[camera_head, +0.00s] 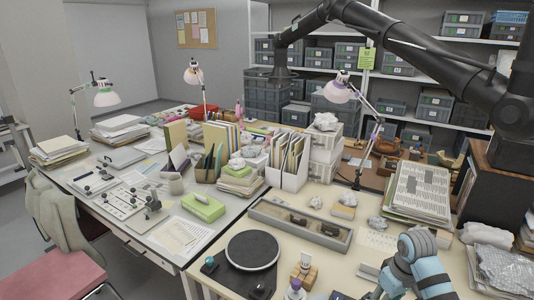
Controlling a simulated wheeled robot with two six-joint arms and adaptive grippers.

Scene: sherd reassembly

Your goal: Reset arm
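A light-blue and dark-grey jointed arm section shows at the bottom right, over the front of the near table (205,268); I take it as part of my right arm. No fingertips can be made out on it, so whether it holds anything does not show. No gripper of my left arm is in view. A long grey tray (345,236) with a few dark pieces lies behind a round black turntable (252,251) on the near table. Several pale crumpled lumps, one of them a lump (377,222) near the tray's right end, lie around it.
A large black jointed boom crosses the upper right; whose it is cannot be told. A desk lamp (340,90), stacked papers (419,192) and a white file holder (289,163) stand behind the tray. A small bottle (294,291) and wooden blocks (304,275) stand near the front edge.

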